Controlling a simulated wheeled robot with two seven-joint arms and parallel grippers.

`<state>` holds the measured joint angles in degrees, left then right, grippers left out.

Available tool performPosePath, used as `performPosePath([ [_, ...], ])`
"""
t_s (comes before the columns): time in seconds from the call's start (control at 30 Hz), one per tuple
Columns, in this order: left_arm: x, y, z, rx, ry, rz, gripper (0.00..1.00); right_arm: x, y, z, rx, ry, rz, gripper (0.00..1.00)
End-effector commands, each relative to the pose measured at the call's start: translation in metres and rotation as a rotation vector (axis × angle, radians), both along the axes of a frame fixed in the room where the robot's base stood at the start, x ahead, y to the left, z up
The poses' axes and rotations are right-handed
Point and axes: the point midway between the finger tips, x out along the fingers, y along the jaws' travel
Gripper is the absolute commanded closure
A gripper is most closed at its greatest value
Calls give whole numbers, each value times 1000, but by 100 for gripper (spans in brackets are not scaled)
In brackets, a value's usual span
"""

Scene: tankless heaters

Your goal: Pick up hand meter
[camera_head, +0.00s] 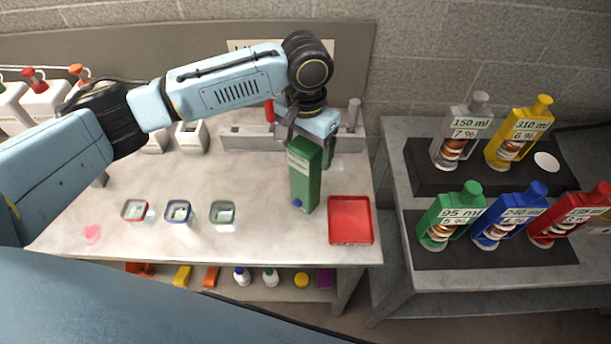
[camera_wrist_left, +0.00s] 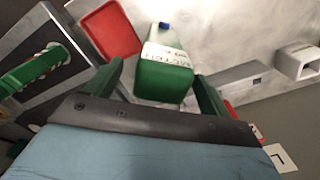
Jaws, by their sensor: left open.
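The hand meter appears to be the green box-shaped device (camera_head: 305,182) with a white label at its top end and a blue knob at its lower end. It is at the right part of the light worktop, left of a red tray. My left gripper (camera_head: 309,142) is open over its labelled end. In the left wrist view the green meter (camera_wrist_left: 165,78) lies between the two spread green fingers (camera_wrist_left: 159,72), with gaps visible on both sides. Whether either finger touches it I cannot tell. My right gripper is not in view.
The red tray (camera_head: 350,220) is close on the meter's right. Three small square cups (camera_head: 178,212) stand to the left. A grey rail (camera_head: 250,140) runs behind. Several coloured bottles (camera_head: 505,216) stand on a separate right-hand stand. Worktop between cups and meter is clear.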

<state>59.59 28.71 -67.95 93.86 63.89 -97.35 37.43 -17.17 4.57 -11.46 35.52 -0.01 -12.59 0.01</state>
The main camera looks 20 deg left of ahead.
Motion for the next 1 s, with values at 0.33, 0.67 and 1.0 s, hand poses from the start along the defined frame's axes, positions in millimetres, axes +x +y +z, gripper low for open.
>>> performPosePath([
  [0.33, -4, 4, -41, -1, 1, 1, 18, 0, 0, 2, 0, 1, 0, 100],
  [0.67, -4, 4, -41, 0, 0, 0, 34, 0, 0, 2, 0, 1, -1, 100],
  [1.0, -4, 4, -41, 0, 0, 0, 78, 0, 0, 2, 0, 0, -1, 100],
])
